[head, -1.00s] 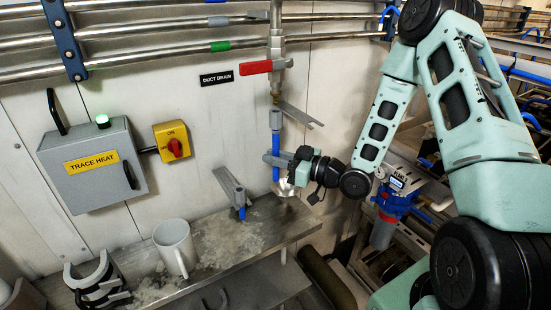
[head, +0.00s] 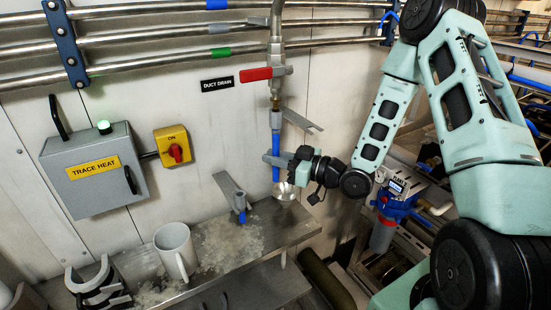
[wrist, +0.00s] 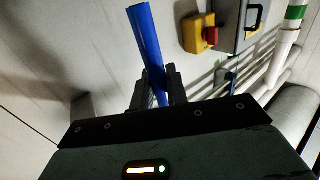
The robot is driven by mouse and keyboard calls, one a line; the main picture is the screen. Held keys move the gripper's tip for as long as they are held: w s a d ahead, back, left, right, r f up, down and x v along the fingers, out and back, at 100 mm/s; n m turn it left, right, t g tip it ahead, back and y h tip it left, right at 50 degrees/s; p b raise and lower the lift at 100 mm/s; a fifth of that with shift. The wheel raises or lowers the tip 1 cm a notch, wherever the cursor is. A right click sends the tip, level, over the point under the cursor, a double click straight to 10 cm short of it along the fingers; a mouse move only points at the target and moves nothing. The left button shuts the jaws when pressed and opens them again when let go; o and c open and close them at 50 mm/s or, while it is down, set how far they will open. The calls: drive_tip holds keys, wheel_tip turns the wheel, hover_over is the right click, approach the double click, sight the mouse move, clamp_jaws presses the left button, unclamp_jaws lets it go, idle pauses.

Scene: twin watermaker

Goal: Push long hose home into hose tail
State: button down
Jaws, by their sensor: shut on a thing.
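The long hose (head: 276,145) is a blue tube standing upright below the duct drain valve. A pale grey-blue sleeve (head: 276,120) is at its top, directly under the brass hose tail (head: 275,103). The sleeve and tail look in contact, but how far the hose is in is hidden. My gripper (head: 276,160) reaches in from the right and is shut on the hose below the sleeve. In the wrist view the blue hose (wrist: 146,45) passes between the dark fingers (wrist: 155,90), tilted in the picture. The tail does not show there.
The red valve handle (head: 256,74) is above. A grey bracket (head: 300,121) sticks out beside the sleeve. A bracket with a blue stub (head: 239,205) and a white mug (head: 176,248) are left.

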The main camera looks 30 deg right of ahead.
drive_tip(key=shift+r+p, duration=0.6)
drive_tip(key=shift+r, duration=0.5)
drive_tip(key=c, duration=1.3)
unclamp_jaws()
drive_tip(key=shift+s+d+f+b, duration=0.15)
drive_tip(key=shift+s+d+b, duration=0.2)
drive_tip(key=p+v, duration=0.3)
drive_tip(key=v, duration=1.3)
drive_tip(key=shift+s, duration=0.3)
